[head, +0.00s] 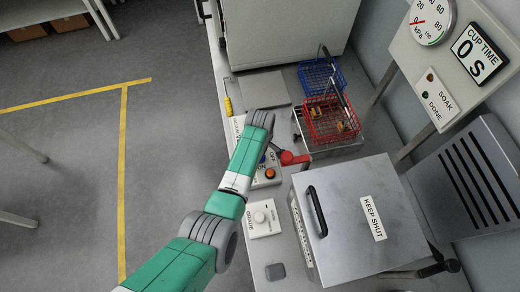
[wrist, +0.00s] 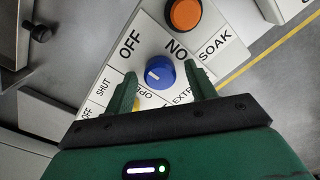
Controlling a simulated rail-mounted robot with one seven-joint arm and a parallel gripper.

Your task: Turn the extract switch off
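The blue switch knob (wrist: 160,73) sits on a white panel (wrist: 144,42) in the wrist view, with OFF printed up-left of it and ON up-right. A partly covered label beginning EXTR is below right. A white mark shows on the knob's left part; I cannot tell surely which word it points to. My gripper (wrist: 160,69) is open, with one green finger on each side of the knob. Gaps show between fingers and knob, so contact is not visible. In the head view my arm hides most of the panel and the fingers.
In the head view a red handle (head: 292,158) is close right of my arm. A red basket (head: 331,120), a blue basket (head: 320,76) and a steel KEEP SHUT box (head: 355,190) stand right.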

